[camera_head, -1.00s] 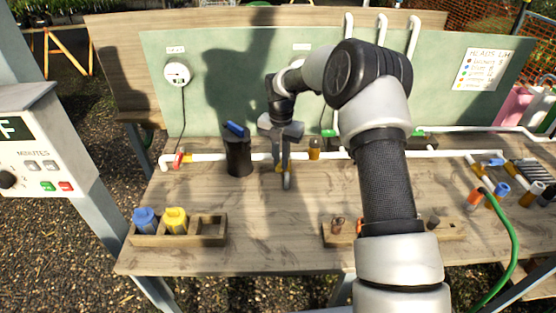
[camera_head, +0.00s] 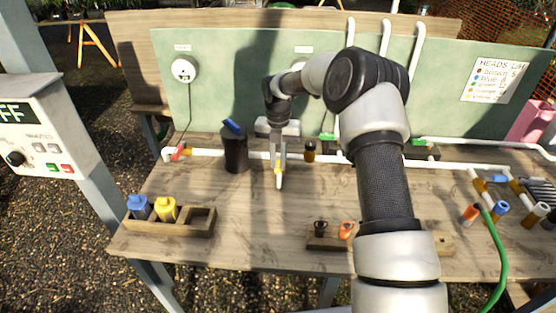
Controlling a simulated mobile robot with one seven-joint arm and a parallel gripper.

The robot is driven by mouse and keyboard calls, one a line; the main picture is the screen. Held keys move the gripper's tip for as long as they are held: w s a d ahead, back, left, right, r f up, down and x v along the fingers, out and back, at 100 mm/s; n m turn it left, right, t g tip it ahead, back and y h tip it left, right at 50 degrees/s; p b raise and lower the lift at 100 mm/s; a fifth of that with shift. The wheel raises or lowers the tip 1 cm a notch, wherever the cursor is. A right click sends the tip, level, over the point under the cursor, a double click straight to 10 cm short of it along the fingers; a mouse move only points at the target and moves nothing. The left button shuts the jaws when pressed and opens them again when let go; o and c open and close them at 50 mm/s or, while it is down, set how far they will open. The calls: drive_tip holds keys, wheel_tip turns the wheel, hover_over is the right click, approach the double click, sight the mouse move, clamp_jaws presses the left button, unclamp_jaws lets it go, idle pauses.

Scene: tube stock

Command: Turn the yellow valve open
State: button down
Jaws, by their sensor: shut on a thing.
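The yellow valve (camera_head: 278,171) sits on the white pipe in the middle of the bench. Only a small yellow part of it shows, at the fingers. My gripper (camera_head: 280,182) reaches down over the pipe from above and is shut on the yellow valve. The fingers hide most of the handle, so I cannot tell its exact angle. The white pipe (camera_head: 208,153) runs left to right along the back of the bench.
A red valve (camera_head: 178,152) is at the pipe's left end. A wooden tray (camera_head: 185,226) holds blue and yellow heads.

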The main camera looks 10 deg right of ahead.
drive_tip(key=shift+d+r+n, duration=0.1)
drive_tip(key=shift+d+n, duration=0.15)
drive_tip(key=shift+n, duration=0.35)
drive_tip(key=c, duration=1.7)
unclamp_jaws()
wheel_tip(320, 180, up, 17)
drive_tip(key=shift+r, duration=0.2)
